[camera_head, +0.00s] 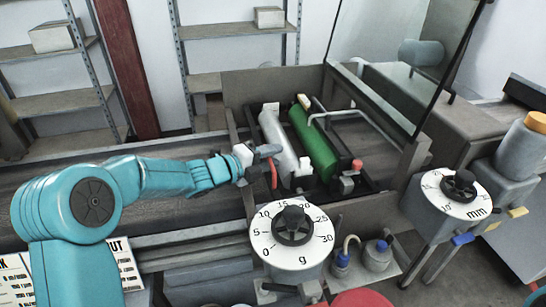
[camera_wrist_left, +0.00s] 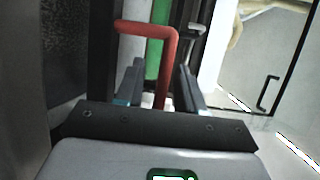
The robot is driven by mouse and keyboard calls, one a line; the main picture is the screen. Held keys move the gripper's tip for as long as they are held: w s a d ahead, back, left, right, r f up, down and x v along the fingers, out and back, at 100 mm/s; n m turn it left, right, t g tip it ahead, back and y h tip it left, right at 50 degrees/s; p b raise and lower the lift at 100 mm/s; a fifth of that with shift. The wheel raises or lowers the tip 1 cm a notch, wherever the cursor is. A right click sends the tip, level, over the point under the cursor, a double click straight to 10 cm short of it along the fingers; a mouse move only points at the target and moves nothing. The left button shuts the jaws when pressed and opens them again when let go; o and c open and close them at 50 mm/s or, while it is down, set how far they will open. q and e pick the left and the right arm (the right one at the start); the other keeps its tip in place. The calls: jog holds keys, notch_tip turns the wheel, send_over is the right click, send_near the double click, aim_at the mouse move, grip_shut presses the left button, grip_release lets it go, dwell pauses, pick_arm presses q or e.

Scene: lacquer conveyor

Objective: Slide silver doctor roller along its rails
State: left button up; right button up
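The silver doctor roller (camera_head: 279,138) lies in the machine's open frame, left of and alongside a green roller (camera_head: 314,143). A red bent handle (camera_head: 273,174) is at the near left end of the silver roller. My left gripper (camera_head: 268,152) is at this handle. In the left wrist view the gripper's two dark fingers (camera_wrist_left: 161,82) stand apart, with the red handle (camera_wrist_left: 168,62) between them, nearer the right finger. A gap shows between handle and left finger. A strip of the green roller (camera_wrist_left: 158,45) shows behind. My right gripper is in neither view.
A dark rail frame surrounds the rollers, with a raised glass cover (camera_head: 405,60) behind. A white dial marked g (camera_head: 262,240) stands in front, and a dial marked mm (camera_head: 435,190) stands to the right. Shelves line the back wall.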

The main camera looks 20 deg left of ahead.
pick_arm(q)
jog(key=shift+d, duration=0.25)
jog(key=shift+s+a, duration=0.25)
jog(key=b+v, duration=0.2)
jog(key=v, duration=1.3)
jog(key=shift+s+a+r, duration=0.2)
jog(key=shift+s, duration=0.05)
jog(key=shift+s, duration=0.1)
